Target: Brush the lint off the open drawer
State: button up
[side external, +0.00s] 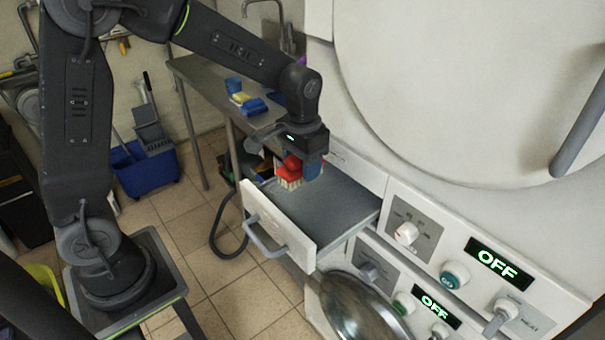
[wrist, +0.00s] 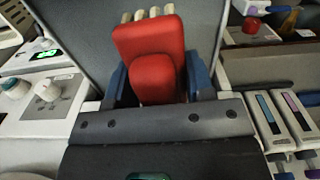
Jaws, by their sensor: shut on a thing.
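The open drawer (side external: 335,215) juts out from the white machine front, with a grey flat inside and a bar handle on its white front panel. My gripper (side external: 303,168) is over the drawer's left part in the side view. It is shut on a red brush (side external: 288,172) with pale bristles pointing down. In the wrist view the red brush (wrist: 152,62) sits between the two blue fingers (wrist: 156,84), with bristle tips showing at its far end. I cannot tell whether the bristles touch the drawer. No lint can be made out.
Control panels with knobs and green "OFF" displays (side external: 498,264) lie right of the drawer. A round metal door (side external: 352,308) is below it. A steel table (side external: 196,72) with blue and yellow items stands behind. A blue mop bucket (side external: 145,170) is on the tiled floor.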

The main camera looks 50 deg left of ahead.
jog(key=shift+r, duration=1.55)
